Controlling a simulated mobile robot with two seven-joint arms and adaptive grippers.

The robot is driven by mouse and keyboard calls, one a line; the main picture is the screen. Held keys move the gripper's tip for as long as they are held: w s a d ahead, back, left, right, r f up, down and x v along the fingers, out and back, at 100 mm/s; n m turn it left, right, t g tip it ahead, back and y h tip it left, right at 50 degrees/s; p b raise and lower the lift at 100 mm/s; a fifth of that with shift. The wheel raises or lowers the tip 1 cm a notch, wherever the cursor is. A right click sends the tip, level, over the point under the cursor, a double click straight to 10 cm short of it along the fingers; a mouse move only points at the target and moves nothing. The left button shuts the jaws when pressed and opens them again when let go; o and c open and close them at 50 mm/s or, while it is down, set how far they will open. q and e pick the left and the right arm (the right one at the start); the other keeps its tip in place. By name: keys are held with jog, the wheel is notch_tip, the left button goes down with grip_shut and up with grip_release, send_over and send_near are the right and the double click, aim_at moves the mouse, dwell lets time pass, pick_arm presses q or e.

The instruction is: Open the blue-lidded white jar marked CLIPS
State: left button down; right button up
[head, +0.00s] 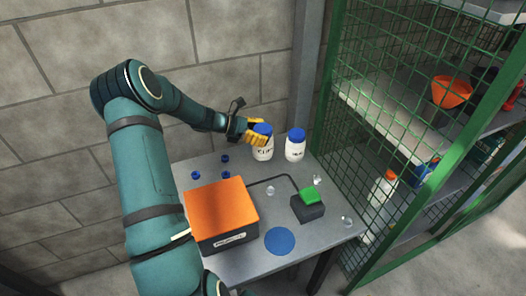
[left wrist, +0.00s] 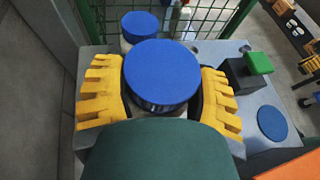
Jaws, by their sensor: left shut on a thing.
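The white jar marked CLIPS (head: 263,154) stands upright at the back of the grey table, its label partly readable. Its blue lid (head: 263,129) is on; in the left wrist view the lid (left wrist: 162,72) fills the middle. My left gripper (head: 256,130) has its yellow fingers on both sides at lid height and is shut on the lid; the exact contact is partly hidden. A second blue-lidded white jar (head: 295,150) stands just right of it, its label unclear. That lid also shows in the left wrist view (left wrist: 140,25). My right gripper is not in view.
An orange-topped box (head: 221,207) stands at the front left of the table (head: 243,262). A black block with a green top (head: 308,205), a flat blue disc (head: 280,241), small blue caps (head: 196,175) and clear pieces lie about. A green mesh cage (head: 375,110) borders the right.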

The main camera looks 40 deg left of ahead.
pick_arm(q)
jog(key=shift+f+b, duration=0.55)
jog(key=shift+f, duration=2.3)
jog(key=shift+f, duration=0.15)
jog(key=shift+c, duration=0.6)
grip_release()
jog(key=shift+r, duration=0.2)
jog(key=p+v, duration=0.2)
jog(key=v, duration=1)
